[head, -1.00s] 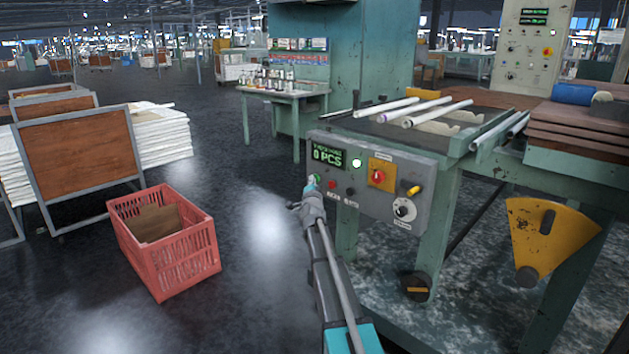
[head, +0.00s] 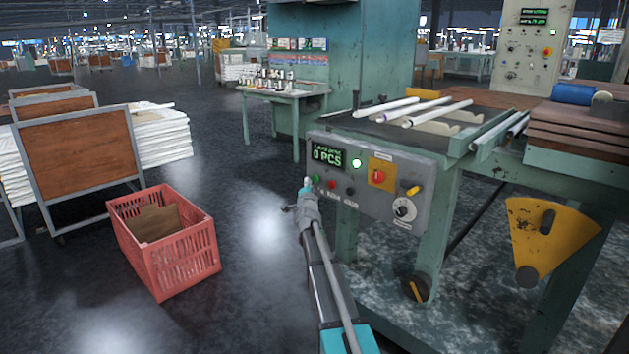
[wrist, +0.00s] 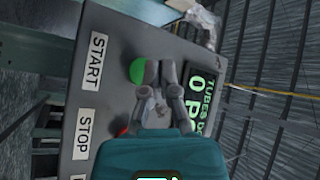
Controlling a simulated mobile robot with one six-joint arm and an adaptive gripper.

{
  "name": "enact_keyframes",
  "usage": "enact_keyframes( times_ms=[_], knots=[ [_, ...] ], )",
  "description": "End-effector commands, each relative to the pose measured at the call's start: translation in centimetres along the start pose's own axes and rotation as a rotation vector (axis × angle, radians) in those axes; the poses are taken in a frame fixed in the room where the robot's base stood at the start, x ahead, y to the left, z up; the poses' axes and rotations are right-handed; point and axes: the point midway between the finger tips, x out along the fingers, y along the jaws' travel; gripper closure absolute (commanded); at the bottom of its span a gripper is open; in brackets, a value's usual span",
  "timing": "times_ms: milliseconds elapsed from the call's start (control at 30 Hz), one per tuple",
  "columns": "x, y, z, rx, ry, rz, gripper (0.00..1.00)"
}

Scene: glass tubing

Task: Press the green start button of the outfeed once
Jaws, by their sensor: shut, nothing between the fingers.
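The green start button (head: 315,179) sits at the left end of the grey control panel (head: 375,208), and it shows in the wrist view (wrist: 137,70) beside the START label (wrist: 90,61). My gripper (head: 307,184) is shut and empty, just left of the green button in the head view. In the wrist view my fingertips (wrist: 160,74) overlap the button's right edge. Contact cannot be told. The red button (head: 332,185) by the STOP label (wrist: 83,134) is partly hidden by my gripper in the wrist view. The panel display (head: 327,156) reads 0 PCS.
A green lamp (head: 356,163) is lit on the panel. A red knob on a yellow plate (head: 381,174) and a selector dial (head: 404,209) lie to the right. Glass tubes (head: 436,114) lie above. A red crate (head: 185,262) stands on the floor at left; the floor between is clear.

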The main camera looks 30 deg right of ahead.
Motion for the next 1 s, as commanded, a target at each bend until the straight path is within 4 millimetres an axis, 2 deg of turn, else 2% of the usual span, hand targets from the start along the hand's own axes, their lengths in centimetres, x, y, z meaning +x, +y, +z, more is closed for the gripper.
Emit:
enact_keyframes(
  times_ms=[533, 1000],
  knots=[
    [-2.7, -2.0, 2.0, 0.0, -0.001, -0.001, 1.0],
    [-3.0, -2.2, 2.2, 0.0, -0.001, 0.0, 1.0]
  ],
)
